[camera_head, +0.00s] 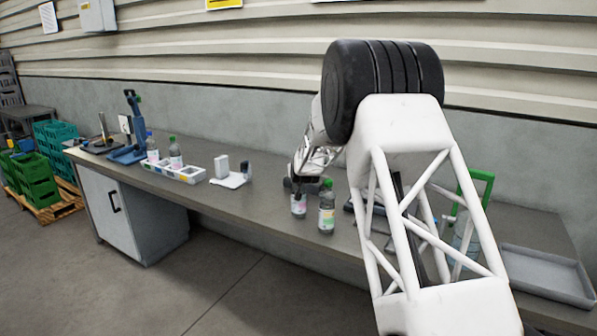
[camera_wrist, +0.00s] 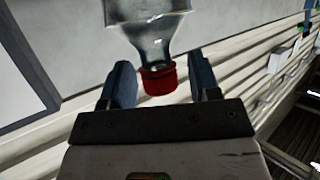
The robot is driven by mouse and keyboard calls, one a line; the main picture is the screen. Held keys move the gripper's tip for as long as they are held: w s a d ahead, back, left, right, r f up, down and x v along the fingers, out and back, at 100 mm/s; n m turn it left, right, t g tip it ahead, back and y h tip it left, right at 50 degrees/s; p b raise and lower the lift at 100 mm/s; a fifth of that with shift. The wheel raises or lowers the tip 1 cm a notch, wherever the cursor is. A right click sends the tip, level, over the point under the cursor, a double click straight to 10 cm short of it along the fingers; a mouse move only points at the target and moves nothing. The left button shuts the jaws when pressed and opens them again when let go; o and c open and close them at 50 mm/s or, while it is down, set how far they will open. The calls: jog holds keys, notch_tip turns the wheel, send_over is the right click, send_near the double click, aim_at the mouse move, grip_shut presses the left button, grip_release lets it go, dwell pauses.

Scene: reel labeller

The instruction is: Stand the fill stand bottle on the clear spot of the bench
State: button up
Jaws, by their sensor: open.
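My gripper (camera_head: 301,188) is low over the middle of the bench (camera_head: 255,205), by a small clear bottle (camera_head: 299,208) with a pinkish label. In the wrist view, a clear bottle with a red cap (camera_wrist: 160,80) sits between the open fingers of my gripper (camera_wrist: 163,85); the cap is level with the fingertips and no grip shows. The bottle's far end is out of that frame. In the head view, my gripper hides the top of the pinkish-label bottle. I cannot tell which bottle is the fill stand bottle.
A green-capped bottle (camera_head: 327,208) stands close on the right. A white rack (camera_head: 178,172) with bottles and a white block on a plate (camera_head: 232,179) are to the left. A green frame (camera_head: 482,185) and grey tray (camera_head: 545,275) are right. Bare bench shows left of the bottles.

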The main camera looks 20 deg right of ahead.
jog(key=v, duration=1)
jog(key=shift+a+f, duration=0.1)
dwell(0.8)
jog(key=s+a+r+g+y, duration=0.1)
jog(key=s+a+r+g, duration=0.15)
jog(key=s, duration=0.75)
jog(key=s+a+r+g, duration=0.1)
jog(key=s+a+r, duration=0.2)
jog(key=s, duration=0.7)
jog(key=s+a+r+g+y, duration=0.1)
jog(key=s+a+r+g, duration=0.15)
jog(key=s, duration=0.75)
jog(key=s+a+f+g, duration=0.1)
jog(key=s+f+g, duration=0.1)
jog(key=s, duration=1.5)
jog(key=s+a+f+n+g, duration=0.1)
jog(key=s+a+f+g, duration=0.1)
jog(key=s, duration=1.6)
jog(key=shift+g, duration=0.3)
